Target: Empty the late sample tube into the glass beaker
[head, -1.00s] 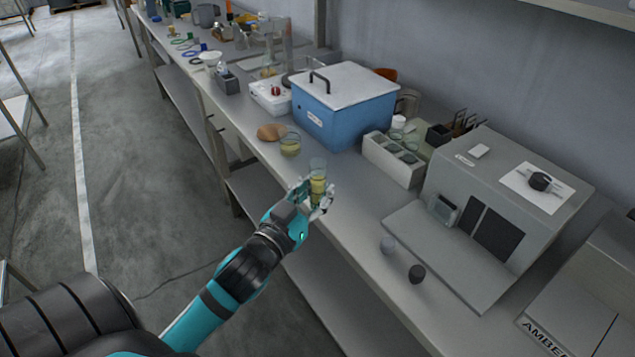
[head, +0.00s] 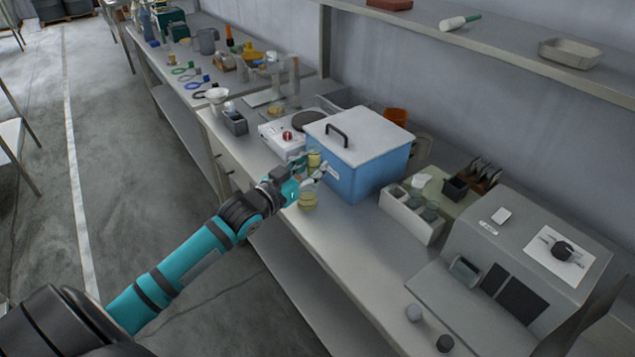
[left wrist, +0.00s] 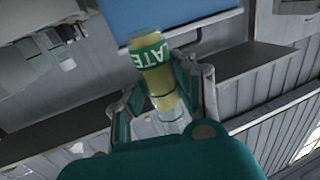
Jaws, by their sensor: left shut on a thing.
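My left gripper (head: 312,171) is shut on the late sample tube (head: 314,159), a clear tube with yellow contents. In the left wrist view the tube (left wrist: 155,75) shows a green band reading "LATE", between the gripper's fingers (left wrist: 160,95). The tube is held off the bench; its exact tilt is hard to tell. The glass beaker (head: 308,200), with some yellow liquid in it, stands on the bench just below the gripper in the head view. Whether the tube is directly over it cannot be told. My right gripper is out of view.
A blue box with a white lid (head: 366,160) stands close to the right of the gripper. A white hotplate device (head: 287,139) is behind. A white rack (head: 410,218) and a grey machine (head: 520,255) stand farther right. The bench front (head: 345,265) is clear.

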